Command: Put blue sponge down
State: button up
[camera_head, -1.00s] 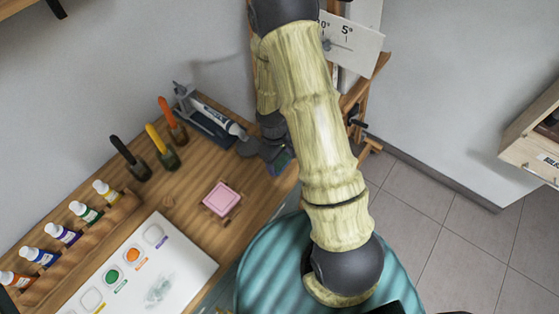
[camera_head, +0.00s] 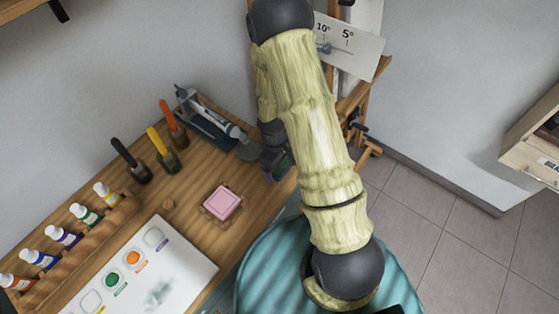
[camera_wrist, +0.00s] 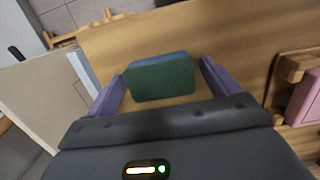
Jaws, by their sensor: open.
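The blue sponge (camera_wrist: 160,77) shows in the wrist view as a block with a blue edge and a dark green face. It is between the two purple fingers of my gripper (camera_wrist: 164,80), over the wooden worktop (camera_wrist: 240,40). The fingers are open; a narrow gap shows at the right finger, and I cannot tell whether the left one touches. In the head view my gripper (camera_head: 277,168) is low over the worktop's right end, partly hidden behind my arm, and the sponge is mostly hidden there.
A pink block (camera_head: 222,202) sits on a small wooden holder left of my gripper. Behind are a tray with a tube (camera_head: 208,125) and several brushes in jars (camera_head: 165,150). Paint bottles (camera_head: 65,235) and a white palette (camera_head: 140,270) are at the left. An easel (camera_head: 360,110) stands at the right.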

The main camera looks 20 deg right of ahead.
notch_tip(320, 180, up, 12)
jog(key=w+b, duration=0.1)
jog(key=shift+a+b, duration=0.35)
jog(key=shift+a, duration=0.1)
jog(key=shift+w+r, duration=0.1)
dwell(0.4)
jog(key=s+r+m+t, duration=0.3)
jog(key=s+r+m, duration=0.4)
jog(key=s+r, duration=0.2)
jog(key=shift+d+r+t+y, duration=0.35)
jog(key=shift+d+t+y, duration=0.05)
jog(key=shift+d, duration=0.05)
dwell(0.9)
